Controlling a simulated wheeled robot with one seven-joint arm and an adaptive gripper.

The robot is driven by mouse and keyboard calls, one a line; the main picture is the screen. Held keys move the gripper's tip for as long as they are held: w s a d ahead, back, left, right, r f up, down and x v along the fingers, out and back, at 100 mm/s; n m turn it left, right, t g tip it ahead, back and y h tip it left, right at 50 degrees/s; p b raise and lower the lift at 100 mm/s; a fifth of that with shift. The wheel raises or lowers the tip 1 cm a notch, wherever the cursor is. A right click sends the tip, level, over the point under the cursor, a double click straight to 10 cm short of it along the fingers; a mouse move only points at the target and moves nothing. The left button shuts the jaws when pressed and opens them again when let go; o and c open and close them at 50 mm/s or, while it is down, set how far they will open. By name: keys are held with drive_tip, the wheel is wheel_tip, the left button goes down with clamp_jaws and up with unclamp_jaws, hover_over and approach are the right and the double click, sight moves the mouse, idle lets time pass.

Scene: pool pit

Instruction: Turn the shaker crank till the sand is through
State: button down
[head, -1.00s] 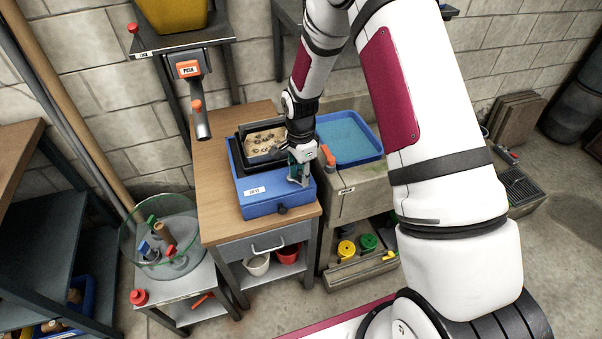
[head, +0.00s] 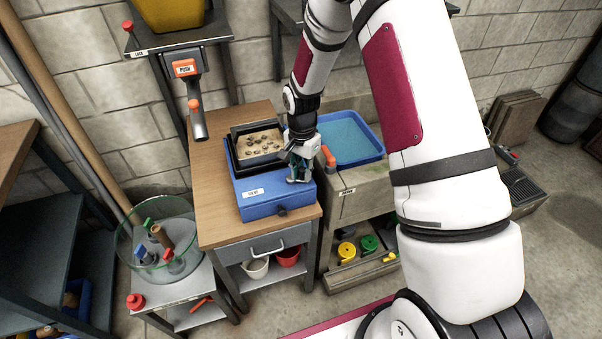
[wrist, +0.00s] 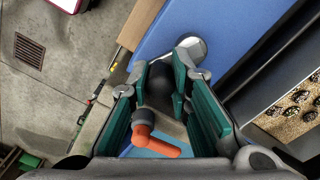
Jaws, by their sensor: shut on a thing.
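The shaker (head: 262,205) is a blue box on the wooden-topped bench. A black-framed sieve (head: 234,143) on it holds tan sand with dark stones; its corner also shows at the right of the wrist view (wrist: 262,122). My gripper (head: 298,175) is at the box's right side. In the wrist view its green-padded fingers (wrist: 172,88) are closed around the crank's black knob (wrist: 158,84). A rounded grey metal part (wrist: 192,48) shows just beyond the knob, against the blue box. The fingers hide much of the crank.
A blue basin (head: 350,138) with an orange lever (head: 328,156) stands close on the right; the lever shows beneath my fingers in the wrist view (wrist: 155,143). A push-button fixture (head: 187,70) hangs at the back left. A glass bowl of tools (head: 150,262) stands left.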

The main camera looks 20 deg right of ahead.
drive_tip(key=n, duration=0.2)
drive_tip(key=w+n+b, duration=0.1)
drive_tip(key=n, duration=0.1)
drive_tip(key=w+n+b, duration=0.1)
drive_tip(key=n, duration=0.1)
drive_tip(key=shift+d, duration=0.2)
drive_tip(key=n, duration=0.2)
drive_tip(key=w+n+b, duration=0.1)
drive_tip(key=n, duration=0.3)
drive_tip(key=shift+w+a+n, duration=0.3)
drive_tip(key=shift+w+n, duration=0.1)
drive_tip(key=n, duration=0.2)
drive_tip(key=n+b, duration=0.1)
drive_tip(key=shift+w+a+n, duration=0.35)
drive_tip(key=shift+a+n, duration=0.05)
drive_tip(key=n, duration=0.2)
drive_tip(key=shift+w+a+n, duration=0.2)
drive_tip(key=shift+a+n, duration=0.1)
drive_tip(key=shift+a, duration=0.05)
drive_tip(key=n, duration=0.2)
drive_tip(key=a+n, duration=0.1)
drive_tip(key=n, duration=0.2)
drive_tip(key=shift+w+a+n, duration=0.1)
drive_tip(key=shift+a+n, duration=0.2)
drive_tip(key=shift+n, duration=0.1)
drive_tip(key=c, duration=1.4)
unclamp_jaws()
drive_tip(key=shift+c, duration=0.2)
